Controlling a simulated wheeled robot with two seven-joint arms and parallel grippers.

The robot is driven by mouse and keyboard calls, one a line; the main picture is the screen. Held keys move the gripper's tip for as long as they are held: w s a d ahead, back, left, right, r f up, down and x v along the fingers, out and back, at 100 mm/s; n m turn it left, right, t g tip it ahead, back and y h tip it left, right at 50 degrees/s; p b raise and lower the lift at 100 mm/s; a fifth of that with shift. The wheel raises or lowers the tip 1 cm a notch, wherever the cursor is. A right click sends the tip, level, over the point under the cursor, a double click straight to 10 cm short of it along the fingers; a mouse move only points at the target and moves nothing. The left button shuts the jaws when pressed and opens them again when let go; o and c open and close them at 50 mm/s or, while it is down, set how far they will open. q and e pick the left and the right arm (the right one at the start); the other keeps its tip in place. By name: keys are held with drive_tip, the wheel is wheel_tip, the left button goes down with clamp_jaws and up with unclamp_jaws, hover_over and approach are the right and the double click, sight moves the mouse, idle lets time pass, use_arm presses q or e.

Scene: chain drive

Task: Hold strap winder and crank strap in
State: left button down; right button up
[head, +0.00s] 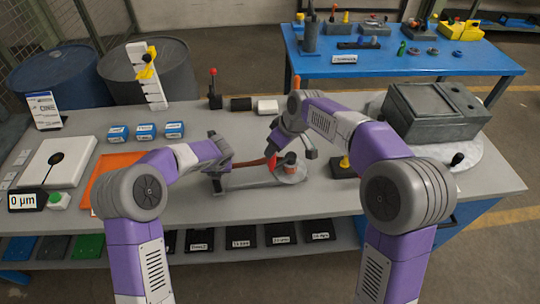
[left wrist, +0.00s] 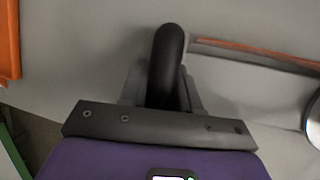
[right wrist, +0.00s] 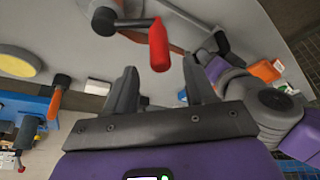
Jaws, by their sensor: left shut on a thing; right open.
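The strap winder (head: 252,184) lies on the grey bench in the head view, with a pale disc (head: 292,174) at its right end. My left gripper (head: 218,170) is shut on its black handle (left wrist: 168,65), which stands between the fingers in the left wrist view. A reddish-brown strap (left wrist: 255,52) runs off to the right there. The red crank knob (right wrist: 158,45) shows just beyond the fingertips of my right gripper (right wrist: 160,78), which is open and empty. The knob is partly seen in the head view (head: 271,163) below my right gripper (head: 292,147).
A grey box-shaped machine (head: 435,112) stands at the right. Small blue boxes (head: 146,131) and a red-knobbed lever (head: 214,92) stand behind. A blue table (head: 400,62) is farther back.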

drive_tip(key=x, duration=0.7)
clamp_jaws()
